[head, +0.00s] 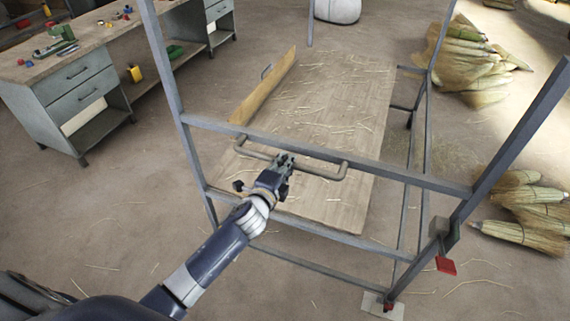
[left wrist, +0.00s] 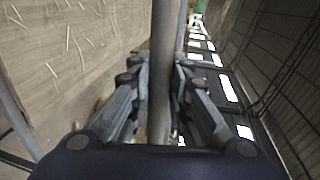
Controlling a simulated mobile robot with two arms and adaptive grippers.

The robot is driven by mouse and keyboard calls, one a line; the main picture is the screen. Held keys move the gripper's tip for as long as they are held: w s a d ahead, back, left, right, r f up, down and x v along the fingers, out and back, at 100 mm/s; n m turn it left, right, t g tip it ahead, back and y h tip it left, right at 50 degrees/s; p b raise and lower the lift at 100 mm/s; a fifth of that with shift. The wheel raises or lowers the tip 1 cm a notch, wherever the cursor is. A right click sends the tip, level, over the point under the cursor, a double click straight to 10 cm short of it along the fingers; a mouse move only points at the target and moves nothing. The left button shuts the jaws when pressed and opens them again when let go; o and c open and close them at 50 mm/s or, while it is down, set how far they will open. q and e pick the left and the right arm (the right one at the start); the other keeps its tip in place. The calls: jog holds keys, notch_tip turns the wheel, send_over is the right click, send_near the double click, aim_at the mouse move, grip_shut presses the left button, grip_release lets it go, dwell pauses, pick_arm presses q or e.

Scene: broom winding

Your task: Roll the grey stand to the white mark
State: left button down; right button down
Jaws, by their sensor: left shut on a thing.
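The grey stand (head: 410,184) is a metal-tube frame on legs around a wooden board. A U-shaped handle (head: 325,158) sticks out from its near rail. My left gripper (head: 283,163) is shut on this handle near its middle. In the left wrist view the handle bar (left wrist: 163,70) runs between the two fingers. The white mark (head: 372,301) is a pale patch on the floor at the bottom right. The stand's near right leg, with red at its foot, comes down at the mark and covers part of it. My right gripper is not in view.
A workbench (head: 60,65) with drawers and small items stands at the upper left. Bundles of broom straw (head: 470,60) lie at the upper right, and more bundles (head: 525,215) lie close to the stand's right side. The floor at the left is mostly clear, with loose straws.

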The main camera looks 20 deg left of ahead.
pick_arm(q)
jog(key=c, duration=1.8)
grip_release()
jog(key=shift+o, duration=1.4)
jog(key=shift+f, duration=0.1)
jog(key=shift+s, duration=0.1)
jog(key=s+r, duration=0.2)
jog(key=s, duration=0.9)
jog(key=shift+s+a+r, duration=0.2)
jog(key=shift+s+a, duration=0.05)
jog(key=shift+s, duration=0.05)
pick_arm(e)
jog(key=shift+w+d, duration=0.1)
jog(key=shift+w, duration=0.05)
